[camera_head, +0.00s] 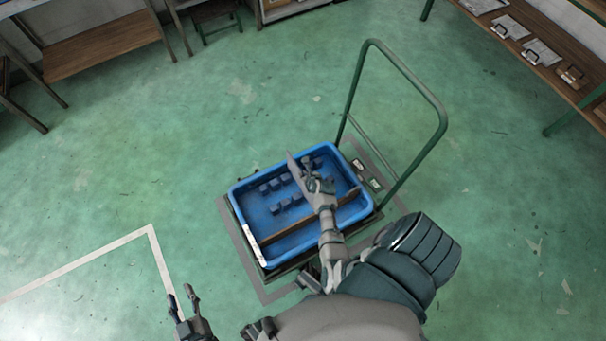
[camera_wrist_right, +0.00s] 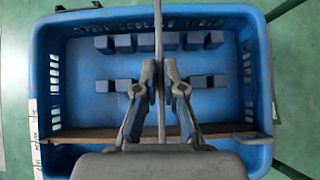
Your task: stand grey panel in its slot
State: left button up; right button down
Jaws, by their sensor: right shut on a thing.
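My right gripper (camera_head: 318,187) is over the blue tray (camera_head: 243,226) and shut on the grey panel (camera_head: 294,168). In the right wrist view, the panel (camera_wrist_right: 158,32) is a thin upright strip seen nearly edge-on between the fingers (camera_wrist_right: 159,98). It points toward the tray's far wall. Blue slot blocks (camera_head: 285,203) stand on the tray floor in two rows. In the wrist view the panel passes across the far row (camera_wrist_right: 123,43) between two blocks. I cannot tell whether its lower edge is between the blocks or above them. My left gripper (camera_head: 185,299) is open and empty, away from the tray.
A brown strip (camera_head: 290,228) stands across the tray near its front side, also seen in the wrist view (camera_wrist_right: 85,137). The tray rests on a cart with a tall green handle (camera_head: 440,115). Benches stand at the far edges. The green floor around is clear.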

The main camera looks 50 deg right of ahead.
jog(key=shift+f+b, duration=0.35)
jog(key=shift+f, duration=0.4)
pick_arm(q)
jog(key=shift+s+f+b, duration=0.15)
jog(key=shift+f+b, duration=0.35)
jog(key=shift+f, duration=0.85)
pick_arm(e)
jog(key=shift+f, duration=1)
pick_arm(q)
jog(key=shift+f, duration=0.1)
pick_arm(e)
jog(key=shift+f, duration=0.15)
pick_arm(q)
jog(key=f, duration=0.1)
jog(key=f+b, duration=0.2)
jog(key=shift+s+f+g, duration=0.25)
jog(key=shift+g, duration=0.15)
pick_arm(e)
notch_tip(320, 180, down, 4)
jog(key=shift+f, duration=0.1)
jog(key=c, duration=1.2)
grip_release()
